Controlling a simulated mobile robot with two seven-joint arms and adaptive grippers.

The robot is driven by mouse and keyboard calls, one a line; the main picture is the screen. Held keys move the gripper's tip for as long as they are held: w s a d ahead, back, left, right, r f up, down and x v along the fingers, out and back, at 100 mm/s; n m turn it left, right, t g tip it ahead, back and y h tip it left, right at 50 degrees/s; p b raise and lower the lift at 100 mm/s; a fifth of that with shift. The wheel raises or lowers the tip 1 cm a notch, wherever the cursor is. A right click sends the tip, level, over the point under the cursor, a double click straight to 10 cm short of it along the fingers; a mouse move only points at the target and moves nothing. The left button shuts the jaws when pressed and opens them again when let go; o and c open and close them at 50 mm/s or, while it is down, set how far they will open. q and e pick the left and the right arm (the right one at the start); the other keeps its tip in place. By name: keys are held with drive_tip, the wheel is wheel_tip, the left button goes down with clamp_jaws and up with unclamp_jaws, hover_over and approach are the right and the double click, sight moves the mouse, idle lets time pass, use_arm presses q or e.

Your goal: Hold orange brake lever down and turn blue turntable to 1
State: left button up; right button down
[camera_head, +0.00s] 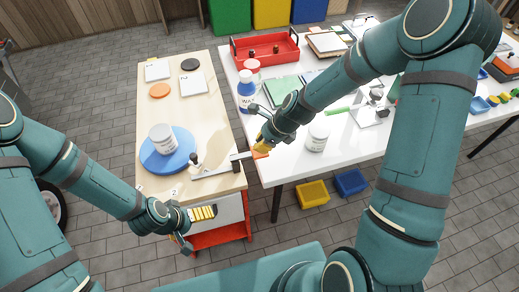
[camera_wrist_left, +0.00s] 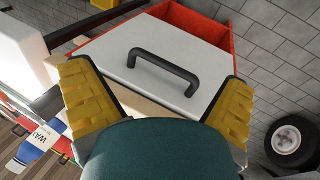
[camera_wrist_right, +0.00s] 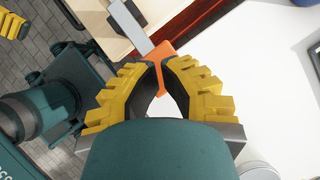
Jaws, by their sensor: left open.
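The blue turntable (camera_head: 149,166) lies on the wooden workbench (camera_head: 212,122) with a white labelled jar (camera_head: 162,139) standing on it. The brake lever's metal bar (camera_head: 214,171) runs from beside the turntable past the bench's right edge; its orange end (camera_wrist_right: 183,52) shows in the right wrist view. My right gripper (camera_wrist_right: 161,64) has its fingertips close together over that orange end; I cannot tell if they touch it. My left gripper (camera_head: 203,212) is open and empty, in front of the white drawer (camera_wrist_left: 190,38) below the bench.
A black drawer handle (camera_wrist_left: 163,68) faces my left gripper. Orange (camera_head: 159,90) and dark (camera_head: 190,64) discs lie farther back on the bench. The white table (camera_head: 292,172) at right holds a blue-labelled bottle (camera_head: 246,90), a white jar (camera_head: 318,136) and a red tray (camera_head: 265,47).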

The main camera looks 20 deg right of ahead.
drive_tip(key=shift+f, duration=0.1)
drive_tip(key=shift+f+b, duration=0.9)
drive_tip(key=shift+f, duration=0.35)
drive_tip(key=shift+f+b, duration=0.4)
drive_tip(key=shift+f, duration=0.2)
drive_tip(key=shift+a+f+b, duration=0.1)
drive_tip(key=shift+f+b, duration=0.4)
drive_tip(key=shift+f, duration=0.15)
